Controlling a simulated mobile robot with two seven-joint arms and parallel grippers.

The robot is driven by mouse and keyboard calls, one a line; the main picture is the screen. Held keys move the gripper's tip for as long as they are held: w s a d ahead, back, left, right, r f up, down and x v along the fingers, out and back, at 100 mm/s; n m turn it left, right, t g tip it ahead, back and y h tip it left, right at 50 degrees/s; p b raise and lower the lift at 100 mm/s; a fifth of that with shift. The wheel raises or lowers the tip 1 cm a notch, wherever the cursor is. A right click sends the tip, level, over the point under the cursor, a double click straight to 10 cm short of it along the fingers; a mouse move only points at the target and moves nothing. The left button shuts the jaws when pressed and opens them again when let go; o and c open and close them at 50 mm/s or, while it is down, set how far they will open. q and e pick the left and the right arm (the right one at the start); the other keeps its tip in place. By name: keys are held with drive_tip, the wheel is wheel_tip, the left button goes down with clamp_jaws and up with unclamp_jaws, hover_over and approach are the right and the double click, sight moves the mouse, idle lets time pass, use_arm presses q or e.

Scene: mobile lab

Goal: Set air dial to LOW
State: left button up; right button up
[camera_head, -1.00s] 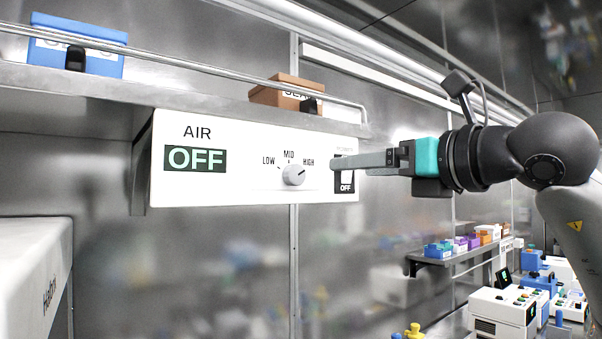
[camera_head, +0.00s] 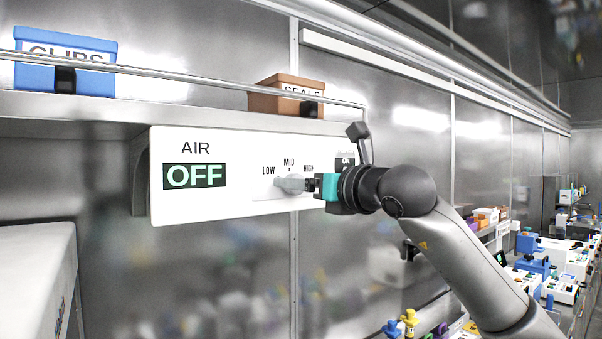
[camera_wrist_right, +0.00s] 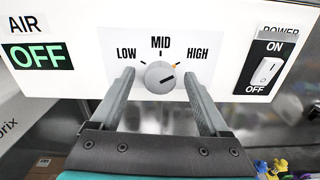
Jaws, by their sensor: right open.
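The white air panel (camera_head: 240,210) has an OFF display (camera_head: 195,176) under the word AIR. My left gripper is not in view.
A power switch (camera_wrist_right: 267,70) marked ON and OFF is right of the dial. A shelf with a rail above the panel holds a blue CLIPS box (camera_head: 65,62) and a brown SEALS box (camera_head: 288,95). A white machine (camera_head: 40,265) stands at lower left.

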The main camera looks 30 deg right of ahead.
drive_tip(key=shift+w, duration=0.25)
clamp_jaws()
idle(0.6)
